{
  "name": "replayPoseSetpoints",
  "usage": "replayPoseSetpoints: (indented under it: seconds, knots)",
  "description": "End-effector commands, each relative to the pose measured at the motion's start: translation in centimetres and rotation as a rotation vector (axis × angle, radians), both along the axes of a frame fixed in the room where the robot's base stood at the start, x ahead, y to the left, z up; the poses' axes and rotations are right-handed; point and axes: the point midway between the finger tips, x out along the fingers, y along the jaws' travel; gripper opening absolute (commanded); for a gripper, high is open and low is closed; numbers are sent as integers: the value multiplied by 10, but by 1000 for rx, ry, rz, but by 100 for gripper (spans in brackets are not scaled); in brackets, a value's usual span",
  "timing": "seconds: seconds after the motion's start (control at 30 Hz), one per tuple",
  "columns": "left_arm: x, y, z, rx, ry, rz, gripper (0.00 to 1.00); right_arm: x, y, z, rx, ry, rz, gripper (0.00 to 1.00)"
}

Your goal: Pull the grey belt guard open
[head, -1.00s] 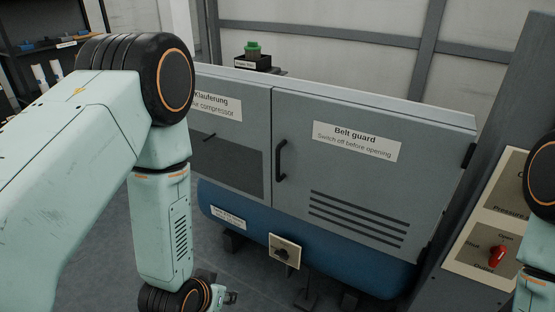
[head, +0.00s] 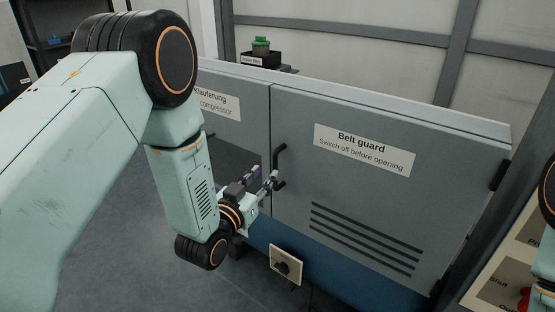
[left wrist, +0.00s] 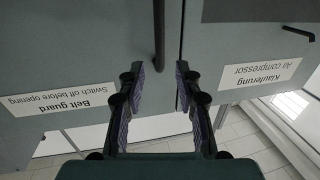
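The grey belt guard (head: 440,200) is a flat door on the compressor housing, with a "Belt guard" label and dark slots. It looks shut, flush with the panel to its left. Its black upright bar handle (head: 276,160) is on its left edge. My left gripper (head: 273,181) is open at the lower part of the handle. My right gripper is out of view; only part of my right arm shows.
The left panel (head: 236,150) has its own small handle. Below are the blue tank (head: 345,272) and a switch plate (head: 286,264). A panel with a red valve handle (head: 524,297) stands at the lower right. Grey floor in front of the housing is open.

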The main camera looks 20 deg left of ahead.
Motion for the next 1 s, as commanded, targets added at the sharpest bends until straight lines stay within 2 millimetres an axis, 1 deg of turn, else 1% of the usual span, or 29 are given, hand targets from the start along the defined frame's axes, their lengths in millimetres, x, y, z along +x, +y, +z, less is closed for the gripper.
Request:
replayPoseSetpoints:
  seconds: [0.07, 0.17, 0.4, 0.6, 0.73, 1.0]
  knots:
    - [0, 0, 3, -1, -14, -1, 34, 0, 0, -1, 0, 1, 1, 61]
    - [8, -1, 3, 0, -19, -2, 34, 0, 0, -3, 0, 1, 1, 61]
    - [43, -6, 2, 0, -17, 0, 34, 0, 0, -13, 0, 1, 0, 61]
    - [66, -9, 2, 0, -16, 1, 34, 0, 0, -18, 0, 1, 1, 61]
    - [73, -11, 2, -1, -14, 1, 34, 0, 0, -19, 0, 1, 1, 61]
    - [75, -12, 3, -1, -13, 2, 33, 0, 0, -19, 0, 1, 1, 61]
